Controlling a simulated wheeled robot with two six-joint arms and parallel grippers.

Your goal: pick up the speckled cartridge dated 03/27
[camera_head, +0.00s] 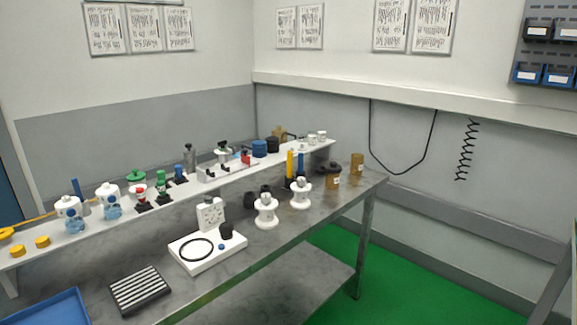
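No speckle pattern or 03/27 date can be made out at this distance, so I cannot tell which item is the speckled cartridge. Two white spool-shaped parts (265,212) stand upright on the grey metal table (205,290), with dark round pieces behind them. Two brown-amber jars (357,164) stand near the table's far right end; the nearer one has a pale label too small to read. Neither of my grippers shows in this view.
A white raised shelf (160,215) along the table's back holds white canisters, valves and coloured cylinders. A white fixture (207,252) with a black ring, a striped black pad (140,290) and a blue tray (52,310) lie in front. Green floor (370,280) is open at right.

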